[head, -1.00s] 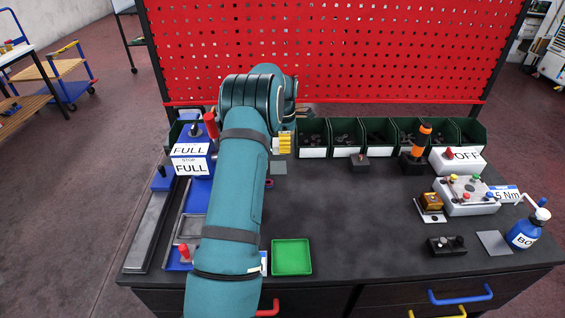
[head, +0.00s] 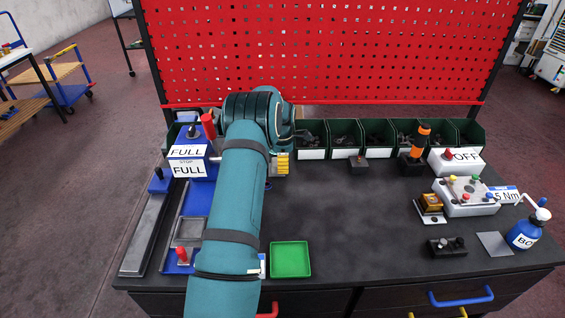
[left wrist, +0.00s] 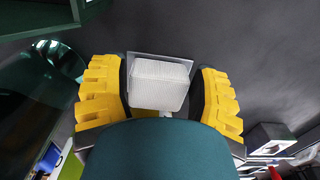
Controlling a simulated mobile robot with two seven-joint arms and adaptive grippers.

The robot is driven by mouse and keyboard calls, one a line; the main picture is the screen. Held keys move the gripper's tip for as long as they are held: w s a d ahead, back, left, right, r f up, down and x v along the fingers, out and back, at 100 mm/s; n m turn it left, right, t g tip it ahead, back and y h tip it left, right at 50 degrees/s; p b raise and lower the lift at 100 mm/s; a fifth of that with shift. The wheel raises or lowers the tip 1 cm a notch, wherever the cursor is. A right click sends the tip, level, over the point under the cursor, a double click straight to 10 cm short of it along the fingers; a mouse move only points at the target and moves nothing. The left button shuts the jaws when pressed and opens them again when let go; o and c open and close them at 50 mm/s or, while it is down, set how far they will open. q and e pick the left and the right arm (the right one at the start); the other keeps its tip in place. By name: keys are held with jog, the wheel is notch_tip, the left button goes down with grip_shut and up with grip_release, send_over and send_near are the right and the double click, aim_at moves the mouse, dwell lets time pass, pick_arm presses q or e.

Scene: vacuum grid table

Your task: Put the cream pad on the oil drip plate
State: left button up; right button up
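The cream pad (left wrist: 160,84) is a pale, ribbed block. A thin grey plate (left wrist: 148,56), which looks like the oil drip plate, shows behind and beneath the pad. I cannot tell whether the pad touches it. In the head view my left gripper (head: 281,163) is low over the back left of the table and hides the pad and most of this plate. My right gripper is not in view.
Dark green bins (head: 345,138) line the back. A blue box labelled FULL (head: 188,165) stands left of my arm. A green tray (head: 290,259) lies in front. A second grey plate (head: 495,244) lies by a blue bottle (head: 524,233). The table's middle is clear.

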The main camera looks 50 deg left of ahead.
pick_arm(q)
jog(key=shift+o, duration=1.3)
jog(key=shift+r, duration=0.15)
notch_tip(320, 180, up, 12)
jog(key=p, duration=0.1)
jog(key=shift+r+p, duration=0.15)
jog(key=shift+p, duration=0.15)
